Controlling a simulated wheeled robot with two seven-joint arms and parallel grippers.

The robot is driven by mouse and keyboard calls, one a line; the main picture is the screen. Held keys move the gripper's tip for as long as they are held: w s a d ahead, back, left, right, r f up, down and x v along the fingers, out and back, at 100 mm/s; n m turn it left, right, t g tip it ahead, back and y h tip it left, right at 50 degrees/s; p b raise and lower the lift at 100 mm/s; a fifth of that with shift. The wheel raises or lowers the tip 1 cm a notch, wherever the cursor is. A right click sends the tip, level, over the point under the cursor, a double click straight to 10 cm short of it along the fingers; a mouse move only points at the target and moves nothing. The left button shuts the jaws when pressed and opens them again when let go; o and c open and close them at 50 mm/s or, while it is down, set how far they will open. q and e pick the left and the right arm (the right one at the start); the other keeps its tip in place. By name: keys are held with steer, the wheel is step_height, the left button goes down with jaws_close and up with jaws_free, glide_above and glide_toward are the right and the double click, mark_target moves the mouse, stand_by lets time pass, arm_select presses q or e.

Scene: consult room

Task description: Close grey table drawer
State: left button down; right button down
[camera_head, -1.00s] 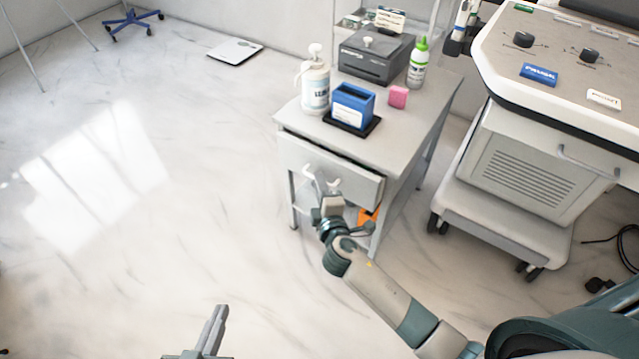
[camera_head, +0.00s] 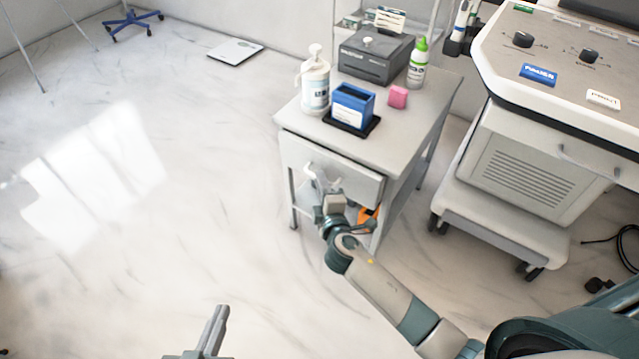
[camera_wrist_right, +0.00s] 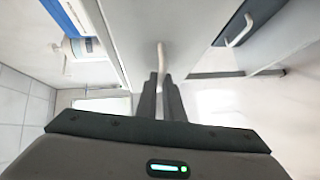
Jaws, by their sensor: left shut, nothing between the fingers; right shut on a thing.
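The grey table (camera_head: 420,125) stands in the middle of the head view. Its drawer (camera_head: 352,181) has its light grey front almost flush with the table, with a thin dark line along the top edge. My right gripper (camera_head: 322,181) is at the drawer front and shut on its handle. In the right wrist view, the pale drawer handle (camera_wrist_right: 161,54) sits between the fingertips of my right gripper (camera_wrist_right: 161,77). My left gripper (camera_head: 221,310) is shut and empty, low in the head view, over the floor and away from the table.
On the tabletop stand a pump bottle (camera_head: 316,86), a blue box (camera_head: 353,104), a pink block (camera_head: 397,97), a dark grey device (camera_head: 376,55) and a green-capped bottle (camera_head: 418,64). A wheeled machine (camera_head: 545,170) stands at the right.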

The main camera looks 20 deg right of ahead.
mark_target(327, 171)
steer(key=shift+w+d, duration=0.9)
steer(key=shift+d, duration=0.3)
arm_select(q)
steer(key=shift+s+a+f, duration=0.1)
steer(key=shift+a+f, duration=0.1)
steer(key=shift+f, duration=0.05)
arm_select(e)
steer(key=shift+w+d, duration=0.1)
steer(key=shift+d, duration=0.05)
steer(key=c, duration=1.9)
jaws_free()
arm_select(q)
steer(key=shift+d, duration=0.1)
